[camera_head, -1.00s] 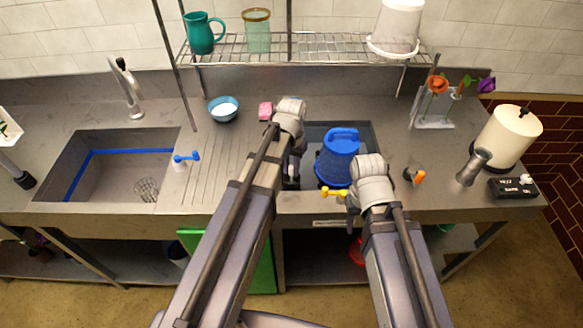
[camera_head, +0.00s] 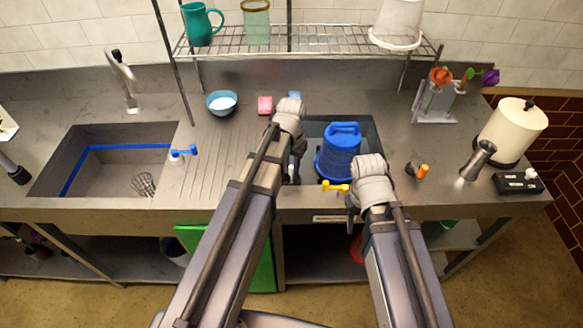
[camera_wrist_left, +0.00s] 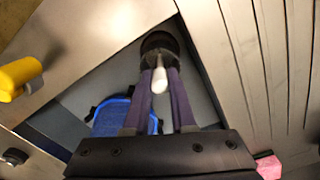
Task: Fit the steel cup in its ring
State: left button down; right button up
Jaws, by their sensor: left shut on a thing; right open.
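A steel cup-like cylinder (camera_head: 478,160) stands tilted on the counter at the far right in the head view. I cannot pick out its ring for certain. My left gripper (camera_head: 293,172) is over the left side of the right-hand basin. In the left wrist view its fingers (camera_wrist_left: 160,98) are shut on a slim thing with a white end (camera_wrist_left: 160,80); a dark round part shows just beyond it. My right gripper (camera_head: 352,218) is open at the basin's front edge, beside a yellow tap handle (camera_head: 336,187). Its fingertips are partly hidden.
A blue bucket (camera_head: 340,155) stands in the right basin (camera_head: 372,133), close to both arms. A cream canister (camera_head: 512,130), a black box (camera_head: 517,182) and a flower holder (camera_head: 437,105) are at the right. A wire shelf (camera_head: 300,45) spans the back.

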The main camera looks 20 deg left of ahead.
pick_arm(q)
jog(key=shift+f, duration=0.15)
jog(key=shift+f+b, duration=0.6)
jog(key=shift+b, duration=0.2)
jog(key=shift+f, duration=0.2)
jog(key=shift+f+b, duration=0.35)
jog(key=shift+b, duration=0.2)
dwell(0.3)
jog(key=c, duration=0.7)
grip_release()
jog(key=shift+o, duration=0.2)
jog(key=shift+r, duration=0.1)
